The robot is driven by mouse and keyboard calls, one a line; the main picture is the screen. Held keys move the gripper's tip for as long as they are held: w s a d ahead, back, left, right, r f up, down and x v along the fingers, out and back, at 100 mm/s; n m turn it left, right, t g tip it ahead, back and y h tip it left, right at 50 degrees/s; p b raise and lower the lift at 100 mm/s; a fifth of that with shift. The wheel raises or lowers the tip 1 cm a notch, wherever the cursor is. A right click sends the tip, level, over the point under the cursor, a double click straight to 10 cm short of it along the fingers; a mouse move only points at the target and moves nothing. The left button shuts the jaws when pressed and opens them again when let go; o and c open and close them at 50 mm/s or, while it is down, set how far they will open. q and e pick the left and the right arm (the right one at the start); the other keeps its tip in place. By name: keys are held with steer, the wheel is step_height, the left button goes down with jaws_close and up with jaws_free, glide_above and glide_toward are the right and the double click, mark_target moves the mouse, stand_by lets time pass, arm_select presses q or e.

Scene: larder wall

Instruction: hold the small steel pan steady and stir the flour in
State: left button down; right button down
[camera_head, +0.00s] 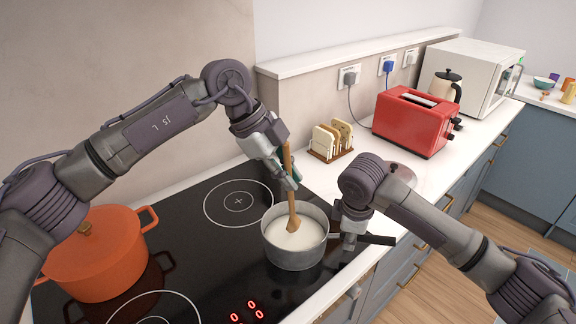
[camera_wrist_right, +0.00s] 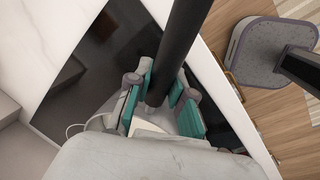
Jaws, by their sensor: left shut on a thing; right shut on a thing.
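The small steel pan (camera_head: 296,259) stands on the black hob with pale, creamy contents (camera_head: 284,242) inside. My left gripper (camera_head: 287,170) is shut on a wooden spoon (camera_head: 291,205) above the pan. The spoon is almost upright, and its head dips into the contents. My right gripper (camera_head: 350,232) is shut around the pan's black handle (camera_head: 378,239), to the right of the pan. In the right wrist view the handle (camera_wrist_right: 184,45) runs between the teal finger pads. No separate flour can be made out in the pan.
An orange lidded pot (camera_head: 98,262) stands on the hob (camera_head: 195,240) at left. A toast rack (camera_head: 331,141), a red toaster (camera_head: 412,122), a kettle (camera_head: 446,86) and a white microwave (camera_head: 472,75) line the counter behind. A free hob ring (camera_head: 238,202) lies behind the pan.

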mark_target(290, 200)
arm_select(q)
steer(key=shift+w+d+f, duration=0.1)
steer(key=shift+w+f, duration=0.1)
steer(key=shift+f, duration=0.8)
steer(key=shift+w+d+f, duration=0.1)
steer(key=shift+w+f, duration=0.05)
steer(key=shift+f, duration=0.8)
steer(key=shift+w+a, duration=0.1)
